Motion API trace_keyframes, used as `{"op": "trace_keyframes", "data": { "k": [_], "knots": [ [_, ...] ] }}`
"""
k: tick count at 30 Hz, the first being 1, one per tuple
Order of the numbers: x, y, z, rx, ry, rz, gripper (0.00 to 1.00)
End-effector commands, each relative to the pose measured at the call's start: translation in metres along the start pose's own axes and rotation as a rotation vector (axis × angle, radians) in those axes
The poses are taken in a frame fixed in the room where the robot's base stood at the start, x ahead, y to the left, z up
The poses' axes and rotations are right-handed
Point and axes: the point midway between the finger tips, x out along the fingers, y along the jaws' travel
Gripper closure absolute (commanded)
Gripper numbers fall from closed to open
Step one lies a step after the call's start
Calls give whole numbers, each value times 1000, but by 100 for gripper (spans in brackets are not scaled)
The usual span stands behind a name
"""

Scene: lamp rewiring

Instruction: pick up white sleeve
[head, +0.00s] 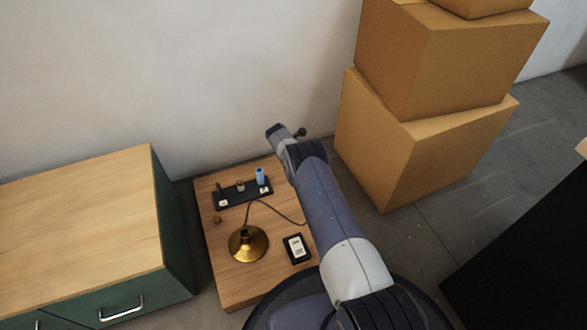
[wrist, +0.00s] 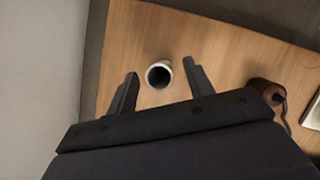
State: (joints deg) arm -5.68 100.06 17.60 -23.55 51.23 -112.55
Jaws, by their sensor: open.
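The white sleeve (wrist: 165,69) shows in the wrist view as a short pale tube with a dark round opening, standing on the wooden tabletop (wrist: 225,50). My gripper (wrist: 160,70) is open, with one dark finger on each side of the sleeve in the picture. I see gaps between the sleeve and both fingers. How far the fingertips are above the tabletop is hard to tell. In the head view I cannot make out this sleeve; my arm covers part of the table there.
A brown round part (wrist: 266,90) with a dark cord lies right of my gripper. The low table holds a brass lamp base (head: 248,243), a black tray (head: 230,195) with a blue cylinder (head: 260,175), and a labelled black box (head: 297,248). Cardboard boxes (head: 420,150) stand right.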

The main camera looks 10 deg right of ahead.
Motion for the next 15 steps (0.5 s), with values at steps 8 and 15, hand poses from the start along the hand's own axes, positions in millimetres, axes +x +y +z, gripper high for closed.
{"op": "trace_keyframes", "data": {
  "k": [8,15],
  "knots": [
    [14,0,0,1,0,1,50],
    [13,0,0,1,1,0,58]
  ]
}}
